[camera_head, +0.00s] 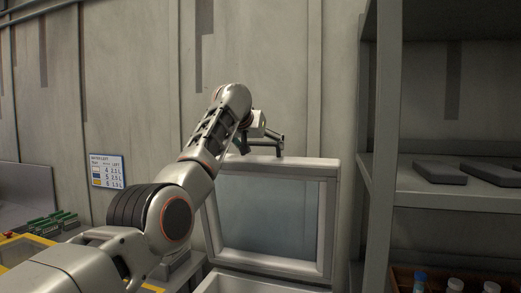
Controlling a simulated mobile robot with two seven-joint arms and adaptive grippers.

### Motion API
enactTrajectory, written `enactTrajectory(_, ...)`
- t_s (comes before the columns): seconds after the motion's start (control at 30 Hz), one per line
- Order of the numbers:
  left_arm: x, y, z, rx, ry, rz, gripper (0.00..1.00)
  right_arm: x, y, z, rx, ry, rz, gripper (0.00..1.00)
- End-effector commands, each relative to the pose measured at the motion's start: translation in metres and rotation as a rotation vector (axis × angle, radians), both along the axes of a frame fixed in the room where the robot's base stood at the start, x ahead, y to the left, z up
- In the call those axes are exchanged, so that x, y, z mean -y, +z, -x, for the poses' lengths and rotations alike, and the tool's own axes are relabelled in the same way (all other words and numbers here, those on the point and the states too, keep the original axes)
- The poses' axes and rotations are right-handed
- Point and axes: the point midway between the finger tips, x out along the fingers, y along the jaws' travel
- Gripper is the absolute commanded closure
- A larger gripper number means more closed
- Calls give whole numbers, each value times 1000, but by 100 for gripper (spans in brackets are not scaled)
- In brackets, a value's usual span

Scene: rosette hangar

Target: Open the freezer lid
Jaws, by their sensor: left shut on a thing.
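The freezer lid (328,222) stands raised, close to upright, with a pale frame around a bluish glass pane (264,215). Below it, part of the freezer body (245,284) shows at the bottom edge of the picture. My left arm reaches in from the left and up over the lid's left side. My left gripper (264,146) is at the lid's top edge, shut on the lid's handle; the arm's wrist and the gripper partly hide the grip. My right gripper is not in view.
A grey shelf rack (383,150) stands close to the lid's right, with dark flat blocks (440,173) on a shelf and bottles (455,285) in a crate below. A wall is behind the lid. Green boards (52,223) lie at the left.

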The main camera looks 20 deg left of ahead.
Motion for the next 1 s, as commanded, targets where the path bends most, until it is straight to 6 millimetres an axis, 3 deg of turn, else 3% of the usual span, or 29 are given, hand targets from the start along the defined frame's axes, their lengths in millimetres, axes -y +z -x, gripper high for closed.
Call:
enactTrajectory(0.43, -2, 0, 1, -7, 3, -3, 43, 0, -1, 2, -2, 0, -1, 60)
enactTrajectory(0.47, -2, 0, 1, -7, 3, -3, 0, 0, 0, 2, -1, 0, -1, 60)
enactTrajectory(1.0, 1, 7, 10, -3, -1, 0, 0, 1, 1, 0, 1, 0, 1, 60)
